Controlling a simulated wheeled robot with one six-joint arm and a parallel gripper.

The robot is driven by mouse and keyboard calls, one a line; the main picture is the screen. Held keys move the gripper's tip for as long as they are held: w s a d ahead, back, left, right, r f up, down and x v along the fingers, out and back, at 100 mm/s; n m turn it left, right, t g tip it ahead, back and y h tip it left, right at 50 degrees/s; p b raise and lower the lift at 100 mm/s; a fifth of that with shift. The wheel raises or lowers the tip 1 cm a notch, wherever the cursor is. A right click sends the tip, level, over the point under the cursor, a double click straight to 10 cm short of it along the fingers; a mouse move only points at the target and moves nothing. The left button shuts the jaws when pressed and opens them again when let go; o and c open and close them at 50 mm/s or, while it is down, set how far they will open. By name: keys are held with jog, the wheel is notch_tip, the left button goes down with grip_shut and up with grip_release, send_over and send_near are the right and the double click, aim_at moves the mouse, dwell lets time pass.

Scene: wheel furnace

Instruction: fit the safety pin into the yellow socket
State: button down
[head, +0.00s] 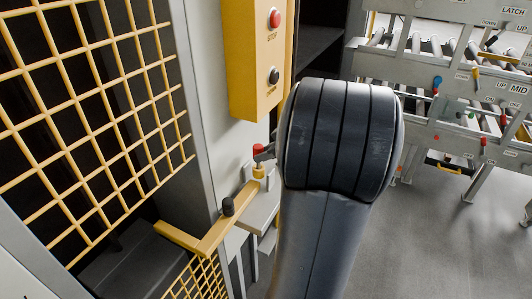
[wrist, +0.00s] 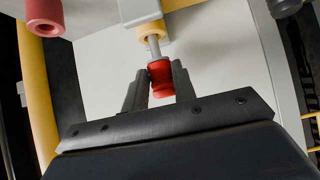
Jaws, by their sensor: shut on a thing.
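The safety pin has a red head (wrist: 160,72) and a grey shaft (wrist: 154,46). My gripper (wrist: 160,84) is shut on the red head, with a dark finger on either side. The yellow socket (wrist: 151,32) is at the shaft's far end in the wrist view. In the head view the red head (head: 259,149) stands just above the yellow socket (head: 258,172), with a short length of shaft showing between them. The shaft's end is hidden at the socket, so I cannot tell how deep it sits. My arm hides most of the gripper there.
A yellow control box (head: 254,60) with a red stop button (head: 275,18) hangs above the socket. A yellow mesh guard (head: 100,110) stands at left. A yellow bar (head: 228,222) with a black knob (head: 228,206) lies beside the socket. Roller racks (head: 450,90) stand at back right.

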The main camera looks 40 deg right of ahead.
aim_at(260, 164)
jog(key=shift+f+b, duration=1.45)
jog(key=shift+b, duration=0.4)
jog(key=c, duration=1.1)
grip_release()
jog(key=v, duration=1.1)
jog(key=shift+w+p, duration=0.1)
jog(key=shift+p, duration=0.2)
jog(key=x, duration=1.1)
jog(key=shift+f+b, duration=0.1)
jog(key=shift+b, duration=0.2)
jog(key=shift+r+p, duration=0.35)
jog(key=shift+r, duration=0.05)
